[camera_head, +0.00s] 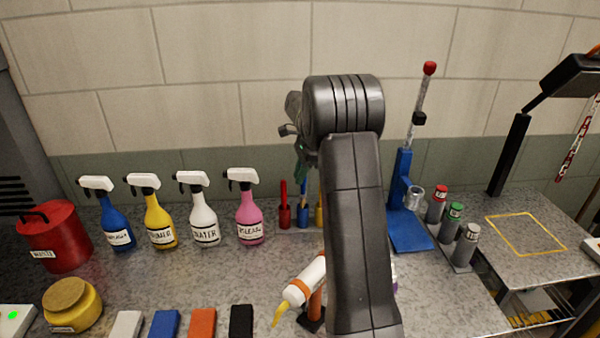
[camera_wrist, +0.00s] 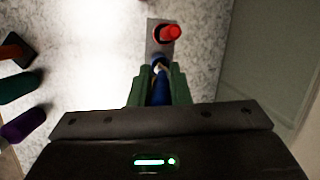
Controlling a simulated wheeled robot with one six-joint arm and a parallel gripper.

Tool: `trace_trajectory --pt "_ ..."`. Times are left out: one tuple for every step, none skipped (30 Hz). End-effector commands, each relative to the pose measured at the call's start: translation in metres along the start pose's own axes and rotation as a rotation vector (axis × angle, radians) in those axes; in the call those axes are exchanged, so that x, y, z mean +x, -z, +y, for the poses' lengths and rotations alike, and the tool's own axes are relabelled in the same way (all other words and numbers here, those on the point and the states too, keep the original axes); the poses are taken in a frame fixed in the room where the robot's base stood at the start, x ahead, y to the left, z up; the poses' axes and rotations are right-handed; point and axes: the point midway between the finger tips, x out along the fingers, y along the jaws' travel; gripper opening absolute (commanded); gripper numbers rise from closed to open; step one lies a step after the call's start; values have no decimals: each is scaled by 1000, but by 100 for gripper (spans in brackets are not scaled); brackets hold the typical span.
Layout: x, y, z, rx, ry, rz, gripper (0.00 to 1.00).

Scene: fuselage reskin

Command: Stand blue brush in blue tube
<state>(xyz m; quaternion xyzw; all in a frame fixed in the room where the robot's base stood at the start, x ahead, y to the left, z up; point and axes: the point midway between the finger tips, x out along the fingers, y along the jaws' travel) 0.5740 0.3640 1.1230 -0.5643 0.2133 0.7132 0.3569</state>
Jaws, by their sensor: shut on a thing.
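My gripper (camera_head: 302,168) has green fingers and is shut on the blue brush (camera_head: 303,188), which it holds upright from above. The blue tube (camera_head: 302,216) stands directly below, between the red and yellow tubes. The brush's lower end meets the blue tube's mouth in the head view; I cannot tell how deep it sits. In the wrist view the blue brush (camera_wrist: 160,90) lies between the fingers (camera_wrist: 159,78), lined up with the blue tube (camera_wrist: 157,63), which is partly hidden.
The red tube (camera_head: 285,217) holds a red brush, close to the left. The yellow tube (camera_head: 319,214) is partly hidden by my arm. A pink spray bottle (camera_head: 249,218) stands left of the tubes, and a blue stand (camera_head: 404,215) stands right. A white-and-orange bottle (camera_head: 305,281) is in front.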

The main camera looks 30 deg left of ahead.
Motion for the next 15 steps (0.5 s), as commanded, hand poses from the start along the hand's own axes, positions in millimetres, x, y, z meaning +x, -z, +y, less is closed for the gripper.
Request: trace_trajectory --pt "2 0 0 0 0 0 0" --pt "3 1 0 0 0 0 0" --pt "4 1 0 0 -1 0 0" --pt "4 1 1 0 -1 0 0" --pt "5 1 1 0 -1 0 0" --pt "6 2 1 0 -1 0 0" --pt "7 2 1 0 -1 0 0" --pt "8 2 1 0 -1 0 0" --pt "8 2 1 0 -1 0 0" --pt "9 3 1 0 -1 0 0" --pt "10 3 1 0 0 0 0" --pt "11 3 1 0 0 0 0" --pt "12 3 1 0 0 0 0" --pt "12 4 1 0 0 0 0" --pt "13 4 2 0 0 0 0"
